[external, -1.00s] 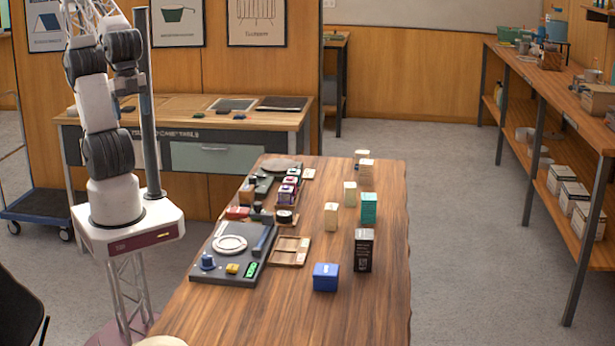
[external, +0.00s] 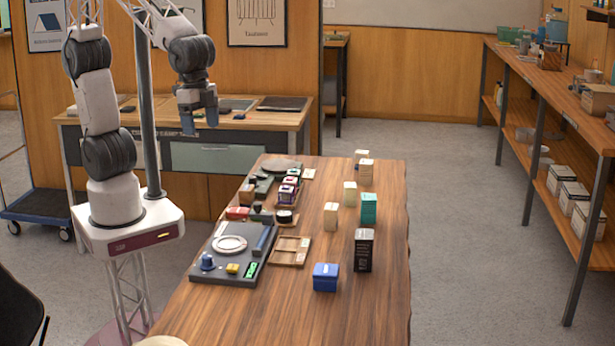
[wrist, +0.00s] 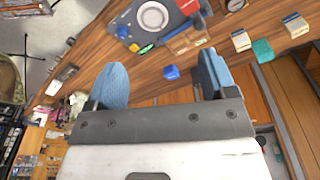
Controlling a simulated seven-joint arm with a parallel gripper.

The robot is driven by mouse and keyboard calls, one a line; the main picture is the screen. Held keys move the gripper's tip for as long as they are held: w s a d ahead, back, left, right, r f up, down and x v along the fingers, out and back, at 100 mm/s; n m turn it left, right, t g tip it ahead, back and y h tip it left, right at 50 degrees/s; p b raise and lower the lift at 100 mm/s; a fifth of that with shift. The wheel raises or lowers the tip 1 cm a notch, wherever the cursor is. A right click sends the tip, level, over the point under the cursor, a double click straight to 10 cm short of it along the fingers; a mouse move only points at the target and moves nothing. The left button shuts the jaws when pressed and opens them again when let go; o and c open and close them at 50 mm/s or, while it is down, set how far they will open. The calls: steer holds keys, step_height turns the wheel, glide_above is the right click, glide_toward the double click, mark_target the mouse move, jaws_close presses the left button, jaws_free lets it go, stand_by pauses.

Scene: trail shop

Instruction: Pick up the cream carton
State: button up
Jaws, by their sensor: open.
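Several small cream or light tan cartons stand upright on the wooden table in the external view: a near one (external: 331,216), a paler one (external: 350,193) behind it, a striped one (external: 366,173) and another (external: 361,156) at the far end. I cannot tell which one the task names. Two pale cartons show at the upper right of the wrist view, one (wrist: 241,40) left of the other (wrist: 295,25). My gripper (external: 199,123) is open and empty, raised left of the table and well apart from the cartons. Its blue fingers (wrist: 165,78) show in the wrist view.
A teal carton (external: 369,208), a black box (external: 364,250) and a blue box (external: 325,277) stand near the cartons. A scale console (external: 222,270), a wooden tray (external: 277,257) and small goods line the table's left side.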

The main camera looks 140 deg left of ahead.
steer(key=w+a+f+n, duration=0.2)
steer(key=w+a+f, duration=0.5)
steer(key=w+a, duration=0.45)
steer(key=n+g, duration=0.2)
steer(key=n, duration=0.1)
glide_above(332, 206)
step_height(332, 206, down, 13)
steer(key=shift+r, duration=0.1)
steer(key=shift+d, duration=0.1)
steer(key=shift+f, duration=1.35)
steer(key=shift+f, duration=2.6)
steer(key=shift+c, duration=0.2)
steer(key=c, duration=1)
